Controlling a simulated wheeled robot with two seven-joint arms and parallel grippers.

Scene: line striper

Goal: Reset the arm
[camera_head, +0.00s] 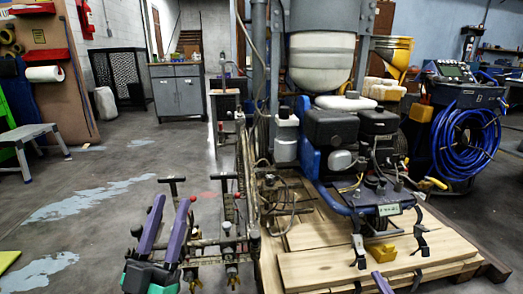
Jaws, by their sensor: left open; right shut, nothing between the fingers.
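My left gripper (171,203) is at the lower left, with two purple fingers spread apart and nothing between them. Its dark and green body shows at the bottom. It is in front of the line striper's left-side metal frame and handles; I cannot tell whether it touches them. My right gripper (381,282) shows only as a purple tip at the bottom edge, in front of the wooden pallet. It is shut and empty; most of it is out of frame. The line striper (330,128) stands upright on the pallet, with a white tank, black caps and hoses.
The wooden pallet (320,268) fills the lower middle. A machine with a coiled blue hose (466,140) stands at the right. A grey cabinet (178,92) is at the back, and a step stool (30,135) at the left. The concrete floor at the left is mostly clear.

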